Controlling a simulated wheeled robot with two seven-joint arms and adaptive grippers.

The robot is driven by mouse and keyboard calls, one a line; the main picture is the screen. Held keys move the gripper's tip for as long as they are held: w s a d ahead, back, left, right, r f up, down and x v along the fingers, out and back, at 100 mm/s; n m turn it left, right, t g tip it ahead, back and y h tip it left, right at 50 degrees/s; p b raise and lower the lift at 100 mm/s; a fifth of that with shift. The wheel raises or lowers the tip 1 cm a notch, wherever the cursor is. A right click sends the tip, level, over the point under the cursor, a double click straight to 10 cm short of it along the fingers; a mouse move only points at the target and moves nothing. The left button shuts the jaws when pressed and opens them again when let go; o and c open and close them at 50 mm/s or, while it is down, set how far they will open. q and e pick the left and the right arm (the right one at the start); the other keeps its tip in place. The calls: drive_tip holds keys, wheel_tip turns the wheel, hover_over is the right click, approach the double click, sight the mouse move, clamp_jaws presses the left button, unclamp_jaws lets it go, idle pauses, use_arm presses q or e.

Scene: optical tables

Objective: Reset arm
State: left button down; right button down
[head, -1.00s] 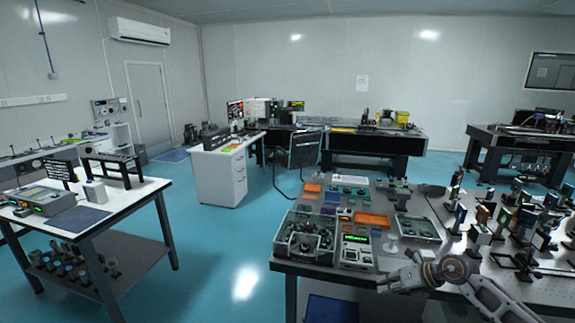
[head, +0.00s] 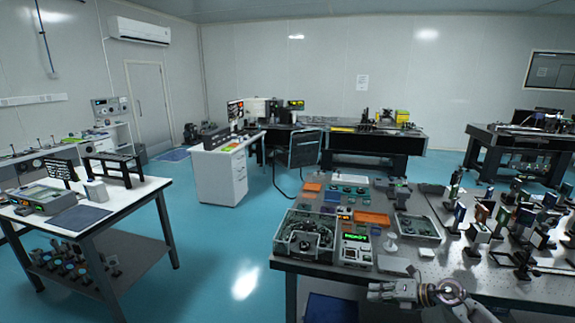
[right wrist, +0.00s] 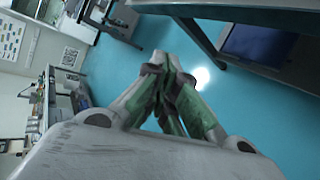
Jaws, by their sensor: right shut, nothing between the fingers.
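My right gripper (head: 378,291) shows in the head view at the front edge of the near optical table (head: 310,268), pointing left. In the right wrist view its fingers (right wrist: 166,68) are closed together with nothing between them, over blue floor. My right arm comes in from the lower right. My left gripper is not in the frames.
The near table carries a clear-lidded box (head: 306,238), a device with a green display (head: 357,247), a tray of parts (head: 418,228) and several upright optic mounts at right. A white-topped table (head: 128,190) stands at left. Blue floor (head: 225,245) between them is clear.

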drive_tip(key=s+d+f+m+t+h, duration=0.15)
drive_tip(key=s+f+m, duration=0.45)
drive_tip(key=f, duration=0.6)
drive_tip(key=s+d+f+m+t+h, duration=0.1)
drive_tip(key=s+d+f+m+h, duration=0.2)
drive_tip(key=f+m, duration=0.7)
drive_tip(key=s+d+f+m+t+h, duration=0.1)
drive_tip(key=s+d+f+m+h, duration=0.3)
drive_tip(key=f, duration=1.1)
drive_tip(key=s+a+f+m+g, duration=0.25)
drive_tip(key=s+f, duration=0.35)
drive_tip(key=s, duration=0.3)
drive_tip(key=s+a+f+m+g, duration=0.15)
drive_tip(key=s+f+m, duration=0.25)
drive_tip(key=s+f, duration=0.45)
drive_tip(key=s+a+f+m+g, duration=0.2)
drive_tip(key=s+a, duration=0.1)
drive_tip(key=s, duration=0.9)
drive_tip(key=s+a+f+m+g, duration=0.2)
drive_tip(key=s+a+f+g, duration=0.1)
drive_tip(key=s, duration=1)
drive_tip(key=shift+a+f+g+h, duration=0.2)
drive_tip(key=shift+a+g+h, duration=0.15)
drive_tip(key=shift+a+h, duration=0.1)
drive_tip(key=shift+m, duration=0.25)
